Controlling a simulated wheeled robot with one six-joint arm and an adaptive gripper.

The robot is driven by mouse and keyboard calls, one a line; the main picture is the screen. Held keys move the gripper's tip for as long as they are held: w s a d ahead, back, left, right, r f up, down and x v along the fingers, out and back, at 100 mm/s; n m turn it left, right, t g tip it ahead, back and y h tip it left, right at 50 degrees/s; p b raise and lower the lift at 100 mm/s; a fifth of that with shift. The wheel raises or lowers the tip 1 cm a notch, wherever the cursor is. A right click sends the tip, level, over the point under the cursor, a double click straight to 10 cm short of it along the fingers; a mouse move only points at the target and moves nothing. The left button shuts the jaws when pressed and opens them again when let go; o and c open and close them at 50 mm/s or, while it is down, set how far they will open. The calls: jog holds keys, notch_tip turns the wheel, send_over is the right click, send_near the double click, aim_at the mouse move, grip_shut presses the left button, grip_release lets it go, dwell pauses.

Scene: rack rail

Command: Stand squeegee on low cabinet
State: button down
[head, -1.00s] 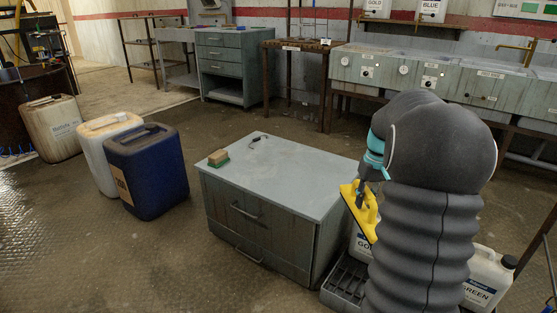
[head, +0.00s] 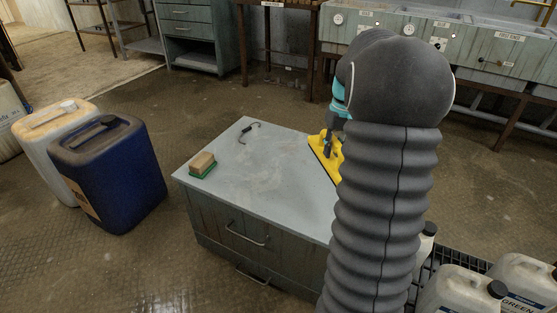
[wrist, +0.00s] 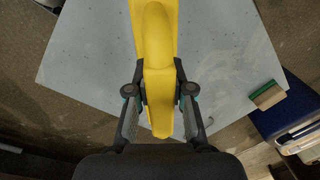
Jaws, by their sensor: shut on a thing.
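The yellow squeegee (head: 325,155) shows at the right side of the low cabinet top in the head view, partly hidden by my arm. In the wrist view the squeegee (wrist: 157,50) runs up from between the fingers of my gripper (wrist: 160,92), which is shut on it. My gripper (head: 336,125) is mostly hidden behind my arm in the head view. The low cabinet (head: 240,205) has a grey top and handled fronts. In the wrist view the cabinet top (wrist: 85,50) lies beneath the squeegee. I cannot tell whether the squeegee touches the top.
A tan and green brush (head: 203,164) and a small black hook (head: 249,129) lie on the cabinet top, whose middle is clear. A blue canister (head: 110,175) and a white one (head: 40,150) stand left. White jugs (head: 455,292) stand at the right.

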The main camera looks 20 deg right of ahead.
jog(key=shift+w+a+f, duration=0.8)
jog(key=shift+a+f, duration=0.85)
jog(key=shift+f, duration=0.1)
jog(key=shift+w+a+f, duration=0.85)
jog(key=shift+a+f, duration=0.85)
jog(key=shift+f, duration=0.1)
jog(key=shift+w+a+f, duration=0.8)
jog(key=shift+a+f, duration=0.85)
jog(key=shift+f, duration=0.1)
jog(key=shift+f, duration=0.1)
jog(key=c, duration=1)
grip_release()
